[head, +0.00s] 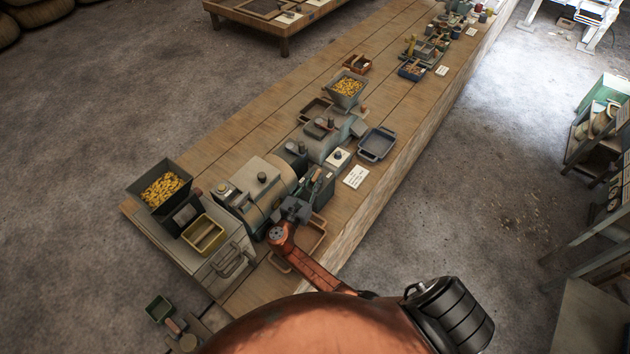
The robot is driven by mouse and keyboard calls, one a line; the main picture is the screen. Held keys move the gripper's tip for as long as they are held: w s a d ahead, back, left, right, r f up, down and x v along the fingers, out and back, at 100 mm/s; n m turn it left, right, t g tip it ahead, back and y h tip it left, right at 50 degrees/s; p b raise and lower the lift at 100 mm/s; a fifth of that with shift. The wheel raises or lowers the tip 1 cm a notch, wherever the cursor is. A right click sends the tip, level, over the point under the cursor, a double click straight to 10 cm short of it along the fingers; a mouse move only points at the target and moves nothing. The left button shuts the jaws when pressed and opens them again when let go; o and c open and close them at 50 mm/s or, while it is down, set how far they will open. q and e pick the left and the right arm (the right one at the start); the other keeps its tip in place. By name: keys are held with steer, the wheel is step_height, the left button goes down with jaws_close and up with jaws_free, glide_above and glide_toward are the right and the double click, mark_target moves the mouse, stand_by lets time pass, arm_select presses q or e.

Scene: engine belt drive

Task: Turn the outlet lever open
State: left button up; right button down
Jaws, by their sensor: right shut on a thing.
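My right arm, orange, reaches up from the bottom to the machines at the near end of the long wooden bench. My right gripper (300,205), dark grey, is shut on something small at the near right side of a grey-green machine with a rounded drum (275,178). What it holds appears to be the outlet lever, but the jaws hide it and its angle cannot be made out. A wooden tray (311,236) lies on the bench just below the gripper, partly covered by my arm. My left gripper is not in view.
A grey cabinet-like machine (222,263) with a yellow tray (204,235) and a hopper of yellow pieces (162,188) stands left. A blue-grey tray (376,145), a white card (355,177) and a second hopper (347,89) are farther along.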

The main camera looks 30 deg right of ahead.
mark_target(312, 183)
steer(key=shift+w+r+m+g+h, duration=0.1)
steer(key=shift+m+g+h, duration=0.3)
steer(key=shift+m+g, duration=0.15)
steer(key=c, duration=1.9)
jaws_free()
steer(key=shift+v, duration=3.8)
